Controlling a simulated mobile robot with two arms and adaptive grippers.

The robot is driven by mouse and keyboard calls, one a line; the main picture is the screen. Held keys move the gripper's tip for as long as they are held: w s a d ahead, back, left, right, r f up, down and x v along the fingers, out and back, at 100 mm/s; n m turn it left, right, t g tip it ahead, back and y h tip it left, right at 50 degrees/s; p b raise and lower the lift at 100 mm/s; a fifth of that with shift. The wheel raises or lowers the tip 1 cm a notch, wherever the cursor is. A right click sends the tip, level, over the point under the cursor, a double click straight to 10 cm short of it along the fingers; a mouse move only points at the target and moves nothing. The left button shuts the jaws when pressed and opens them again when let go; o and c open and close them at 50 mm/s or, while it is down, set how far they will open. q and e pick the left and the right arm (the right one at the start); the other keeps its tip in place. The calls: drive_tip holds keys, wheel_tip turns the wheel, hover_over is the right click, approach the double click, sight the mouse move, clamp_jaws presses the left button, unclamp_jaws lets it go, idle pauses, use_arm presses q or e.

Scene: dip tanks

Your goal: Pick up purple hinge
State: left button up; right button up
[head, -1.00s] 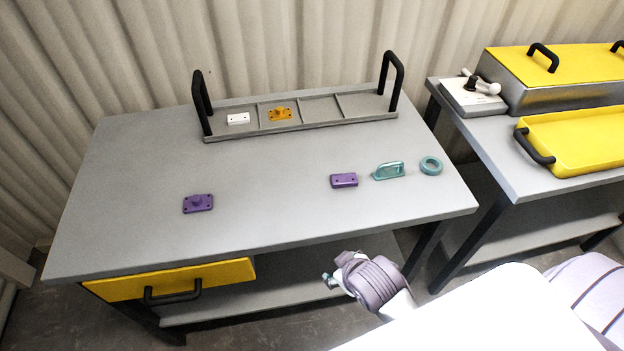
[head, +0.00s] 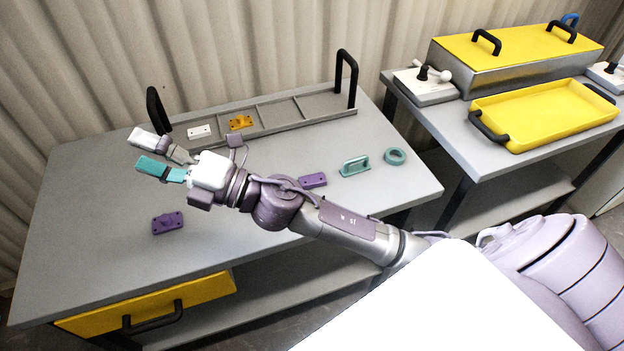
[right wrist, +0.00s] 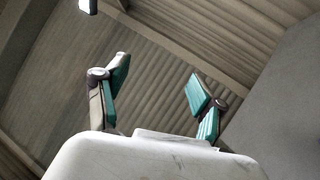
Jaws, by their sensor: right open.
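Two purple parts lie on the grey table. A purple part with a raised middle and corner holes (head: 167,223) is at the left, and a flat purple block with two holes (head: 313,180) is right of centre, just beyond my right arm. I cannot tell for sure which one is the hinge. My right gripper (head: 143,151) is open and empty, raised above the table's left part and pointing left. In the right wrist view its spread teal-padded fingers (right wrist: 158,80) have only wall and ceiling behind them. My left gripper is not in view.
A grey divided tray (head: 273,123) with black handles holds a white block (head: 200,131) and an orange part (head: 240,122). A teal handle-like part (head: 355,166) and a teal ring (head: 395,156) lie at the table's right. Yellow-lidded tank (head: 515,45) and yellow tray (head: 545,112) stand on the right table.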

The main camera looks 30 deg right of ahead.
drive_tip(key=s+a+n+g+y, duration=0.2)
drive_tip(key=a+n+g+y, duration=0.15)
drive_tip(key=n+g, duration=0.4)
drive_tip(key=n+g+h, duration=0.9)
drive_tip(key=n+h, duration=0.5)
drive_tip(key=h, duration=0.8)
approach(312, 178)
drive_tip(key=f, duration=0.2)
drive_tip(key=s+f+p, duration=0.1)
drive_tip(key=shift+d+t, duration=0.25)
drive_tip(key=shift+d, duration=0.1)
drive_tip(key=f, duration=0.1)
drive_tip(key=f+p, duration=0.1)
drive_tip(key=f, duration=0.2)
drive_tip(key=shift+d+f, duration=0.1)
drive_tip(key=shift+d, duration=0.15)
drive_tip(key=shift+f, duration=0.65)
drive_tip(key=c, duration=1.2)
drive_tip(key=shift+c, duration=0.4)
